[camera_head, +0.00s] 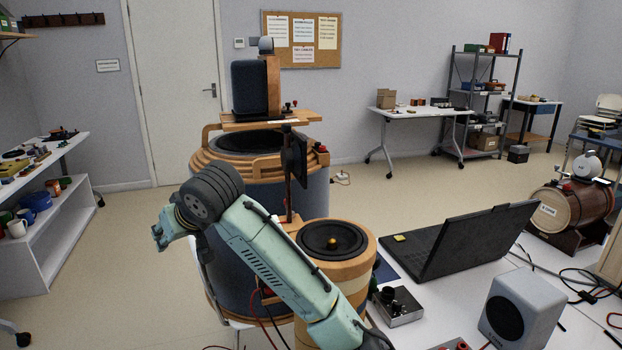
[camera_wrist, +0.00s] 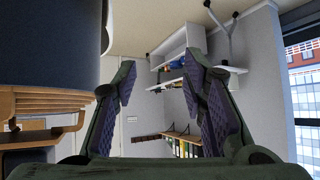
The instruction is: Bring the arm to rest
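My arm (camera_head: 265,250) rises from the bottom of the head view and reaches up and left to a dark ribbed wrist joint. Its far end bends down-left beside the large blue and wooden drum speaker (camera_head: 262,170), over open floor. My gripper (camera_wrist: 161,62) shows in the wrist view with its two padded fingers spread apart. Nothing is between the fingers. In the head view the fingers are too small to make out clearly. The wrist view is upside down, with the drum's dark blue side (camera_wrist: 45,40) close at the left.
A smaller wooden speaker (camera_head: 360,268) with a yellow ball stands right beside my arm. A laptop (camera_head: 465,245) and a grey speaker box (camera_head: 522,308) are on the white bench at right. A white shelf unit (camera_head: 50,225) stands at left. Floor between it and the drum is clear.

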